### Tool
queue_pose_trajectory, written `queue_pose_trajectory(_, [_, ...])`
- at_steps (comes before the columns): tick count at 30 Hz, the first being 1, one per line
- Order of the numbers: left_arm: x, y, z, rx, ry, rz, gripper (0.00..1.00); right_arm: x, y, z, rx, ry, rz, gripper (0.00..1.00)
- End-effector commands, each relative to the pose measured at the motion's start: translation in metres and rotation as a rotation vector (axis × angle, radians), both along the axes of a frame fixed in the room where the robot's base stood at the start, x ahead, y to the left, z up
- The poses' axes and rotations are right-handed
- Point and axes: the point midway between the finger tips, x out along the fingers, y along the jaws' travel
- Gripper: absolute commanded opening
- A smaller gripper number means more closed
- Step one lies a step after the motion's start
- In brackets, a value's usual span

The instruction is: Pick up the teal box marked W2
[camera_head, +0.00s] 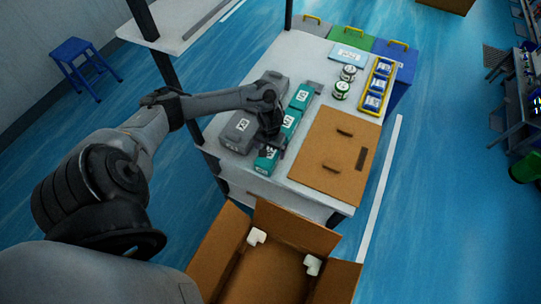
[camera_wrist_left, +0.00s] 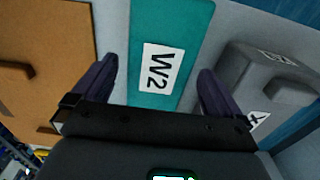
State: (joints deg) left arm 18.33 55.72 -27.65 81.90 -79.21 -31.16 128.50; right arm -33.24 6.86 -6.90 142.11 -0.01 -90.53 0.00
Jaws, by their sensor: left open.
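The teal box marked W2 (camera_wrist_left: 172,25) shows in the left wrist view, its white label facing up between my two fingers. In the head view the front teal box (camera_head: 267,160), partly hidden by my gripper, appears to be this one. My left gripper (camera_head: 273,143) is over it in the head view. In the left wrist view my left gripper (camera_wrist_left: 157,70) is open, one finger on each side of the box, holding nothing. I cannot tell whether the fingers touch it. My right gripper is not seen.
A grey case (camera_head: 240,130) stands left of the teal boxes, close to one finger in the left wrist view (camera_wrist_left: 255,85). Other teal boxes (camera_head: 301,97) lie behind. A brown cardboard panel (camera_head: 334,152) lies to the right. An open carton (camera_head: 272,272) stands before the table.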

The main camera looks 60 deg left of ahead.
Motion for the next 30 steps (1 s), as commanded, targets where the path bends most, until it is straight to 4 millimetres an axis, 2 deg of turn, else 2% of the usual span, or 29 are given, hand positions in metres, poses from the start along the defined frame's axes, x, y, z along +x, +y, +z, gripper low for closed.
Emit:
queue_pose_trajectory(3, [-0.001,-0.002,-0.019,-0.002,0.002,0.000,1.00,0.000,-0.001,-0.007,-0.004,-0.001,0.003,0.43])
queue_pose_trajectory(9, [-0.001,-0.001,-0.040,0.000,0.001,0.001,1.00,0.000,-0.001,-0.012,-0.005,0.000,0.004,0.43])
queue_pose_trajectory(19, [0.000,-0.001,-0.044,0.001,0.001,-0.001,1.00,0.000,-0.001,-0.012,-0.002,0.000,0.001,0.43])
queue_pose_trajectory(30, [0.000,-0.001,-0.044,0.001,0.001,-0.001,0.43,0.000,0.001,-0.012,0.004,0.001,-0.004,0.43])
